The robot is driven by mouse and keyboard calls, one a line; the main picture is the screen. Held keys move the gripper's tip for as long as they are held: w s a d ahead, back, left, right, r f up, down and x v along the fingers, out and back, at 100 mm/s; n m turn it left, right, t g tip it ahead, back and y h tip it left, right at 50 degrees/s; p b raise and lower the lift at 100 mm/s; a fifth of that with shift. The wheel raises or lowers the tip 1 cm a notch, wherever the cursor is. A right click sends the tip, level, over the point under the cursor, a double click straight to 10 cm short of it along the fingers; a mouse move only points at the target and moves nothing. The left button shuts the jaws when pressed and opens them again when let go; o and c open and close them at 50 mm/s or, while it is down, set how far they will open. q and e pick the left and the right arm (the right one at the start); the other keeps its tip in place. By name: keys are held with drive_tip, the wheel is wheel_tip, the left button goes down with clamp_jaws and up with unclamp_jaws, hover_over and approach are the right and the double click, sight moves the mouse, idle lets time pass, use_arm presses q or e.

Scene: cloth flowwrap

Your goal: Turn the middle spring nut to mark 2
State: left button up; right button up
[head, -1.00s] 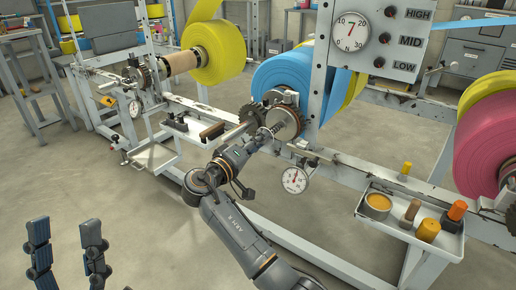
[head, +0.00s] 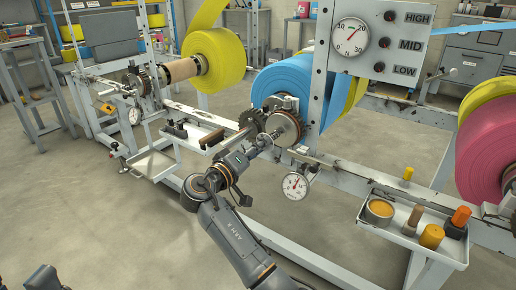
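The middle roll is blue film (head: 283,82) on a shaft through the upright post. At its near end are a toothed wheel (head: 284,128) and the middle spring nut with its spring (head: 267,138), small and partly hidden. My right gripper (head: 256,145) is at the near end of this shaft, in line with it. Its fingertips are too small and covered to show whether they grip the nut. A small white gauge with a red needle (head: 295,186) hangs below; its marks are unreadable. My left gripper (head: 24,280) barely shows at the bottom left, its fingertips apart and empty.
A large dial (head: 350,37) sits on a panel with HIGH, MID and LOW knobs. A tray (head: 400,238) at right holds a tin, a wooden piece and yellow and orange pieces. A yellow roll (head: 213,57) stands left, a pink roll (head: 487,150) right.

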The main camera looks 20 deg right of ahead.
drive_tip(key=shift+o, duration=0.4)
wheel_tip(320, 180, up, 10)
idle(0.4)
drive_tip(key=shift+f, duration=0.1)
